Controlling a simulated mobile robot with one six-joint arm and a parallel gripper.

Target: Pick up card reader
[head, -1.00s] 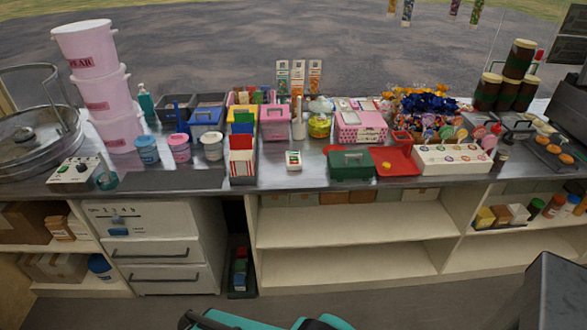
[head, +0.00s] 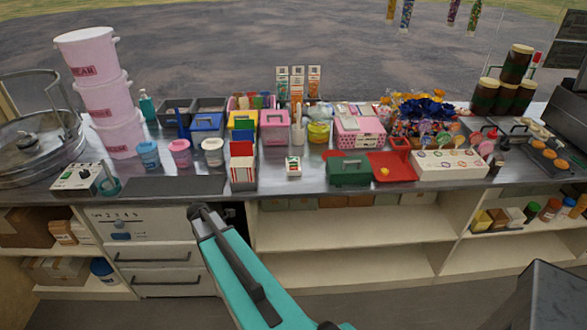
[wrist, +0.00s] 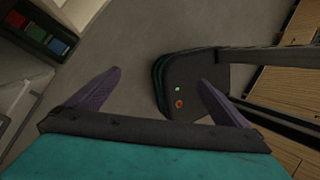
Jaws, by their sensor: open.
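A small white item with a dark and green face (head: 293,167), which looks like the card reader, lies on the metal counter near its front edge in the head view. It is too small to be sure of. The wrist view does not show it. My gripper (wrist: 159,77) shows in the wrist view with its two dark fingers wide apart and nothing between them. It points down toward the grey floor, away from the counter top. In the head view my teal arm rises in front of the drawers, and I cannot make out the gripper there.
A pink box (head: 273,128) and a white cup (head: 298,132) stand behind. A dark mat (head: 175,184) lies left. Open shelves (head: 340,236) are below.

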